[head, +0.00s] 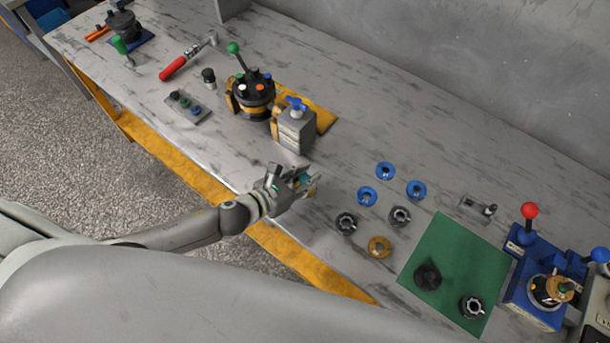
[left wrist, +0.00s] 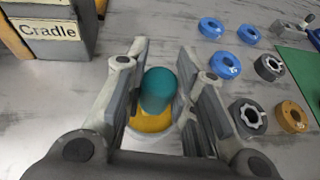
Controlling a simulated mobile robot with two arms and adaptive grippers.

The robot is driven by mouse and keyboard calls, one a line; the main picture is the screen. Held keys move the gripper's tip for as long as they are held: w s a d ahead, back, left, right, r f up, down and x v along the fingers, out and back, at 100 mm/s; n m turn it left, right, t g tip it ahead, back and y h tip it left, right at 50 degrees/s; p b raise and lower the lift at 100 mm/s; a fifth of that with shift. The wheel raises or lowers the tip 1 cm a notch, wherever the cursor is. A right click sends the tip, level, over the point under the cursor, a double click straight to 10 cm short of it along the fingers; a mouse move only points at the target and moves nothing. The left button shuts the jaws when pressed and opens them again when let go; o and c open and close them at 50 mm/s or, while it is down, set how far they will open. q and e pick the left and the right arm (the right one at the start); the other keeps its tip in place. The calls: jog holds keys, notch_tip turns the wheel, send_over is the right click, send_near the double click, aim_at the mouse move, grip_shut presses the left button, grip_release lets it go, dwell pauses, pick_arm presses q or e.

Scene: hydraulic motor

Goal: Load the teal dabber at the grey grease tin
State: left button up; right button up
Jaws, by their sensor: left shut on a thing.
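My left gripper (head: 306,182) is over the table's front side, shut on the teal dabber. In the left wrist view the teal dabber (left wrist: 157,88) is a short cylinder between the two fingers. Just under it a yellow round surface (left wrist: 153,123) shows, with a pale grey rim (left wrist: 148,139) around its near side; this looks like the grease tin. I cannot tell whether the dabber touches the yellow. In the head view the gripper hides most of the tin. My right gripper is not in view.
A grey block (head: 296,132) marked "Cradle" stands behind the gripper. Blue rings (head: 385,170), dark rings (head: 346,223) and a brass ring (head: 379,246) lie to the right. Beyond them are a green mat (head: 449,268) and a blue fixture (head: 535,300) with a red-knobbed lever.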

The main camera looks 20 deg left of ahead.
aim_at(305, 177)
pick_arm(q)
jog(key=shift+r+p, duration=3.05)
jog(key=shift+r, duration=0.25)
